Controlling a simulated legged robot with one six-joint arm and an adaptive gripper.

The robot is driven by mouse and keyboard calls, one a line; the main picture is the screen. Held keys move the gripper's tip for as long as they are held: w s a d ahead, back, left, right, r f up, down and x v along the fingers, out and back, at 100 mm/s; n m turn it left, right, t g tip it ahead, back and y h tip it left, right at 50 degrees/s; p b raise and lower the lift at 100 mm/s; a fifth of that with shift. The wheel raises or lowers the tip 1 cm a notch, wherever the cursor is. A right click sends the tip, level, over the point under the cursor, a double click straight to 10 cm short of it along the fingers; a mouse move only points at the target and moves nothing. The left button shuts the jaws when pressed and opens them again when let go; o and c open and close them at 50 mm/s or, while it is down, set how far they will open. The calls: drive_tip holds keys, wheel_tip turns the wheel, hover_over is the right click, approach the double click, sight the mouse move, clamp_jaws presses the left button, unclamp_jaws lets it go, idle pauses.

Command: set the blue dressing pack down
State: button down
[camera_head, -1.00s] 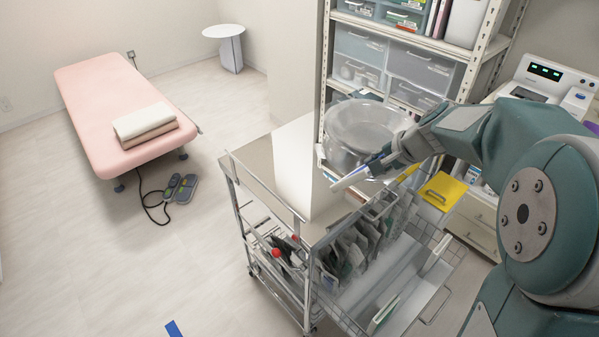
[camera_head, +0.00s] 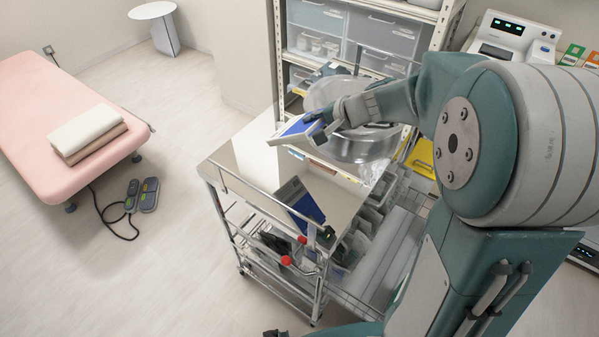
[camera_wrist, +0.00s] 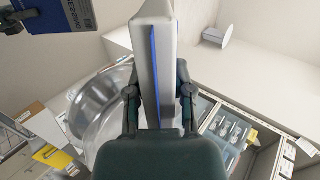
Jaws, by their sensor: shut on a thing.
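The blue dressing pack (camera_head: 298,127), a flat box with a blue face and white border, is tilted in my gripper (camera_head: 326,122). It is held above the back of the steel trolley top (camera_head: 240,160), apart from it. In the wrist view the pack (camera_wrist: 153,50) is nearly edge-on, white with a blue strip, between the two dark fingers of my gripper (camera_wrist: 159,95). A dark blue shape on the trolley top looks like a reflection of the pack and arm, but I cannot be sure. The pack's underside is hidden.
A clear round bowl (camera_head: 362,140) stands close behind my gripper. Shelving with clear drawers (camera_head: 385,35) rises behind it. The trolley has a raised side rail and wire baskets with packets (camera_head: 360,240).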

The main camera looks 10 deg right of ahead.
drive_tip(key=shift+a+f, duration=0.15)
drive_tip(key=shift+a, duration=0.2)
drive_tip(key=shift+f, duration=0.25)
wheel_tip(320, 180, down, 9)
drive_tip(key=d, duration=0.1)
drive_tip(key=shift+d, duration=0.2)
drive_tip(key=c, duration=0.7)
unclamp_jaws()
drive_tip(key=shift+a+f, duration=0.15)
drive_tip(key=shift+o, duration=0.2)
drive_tip(key=shift+a, duration=0.2)
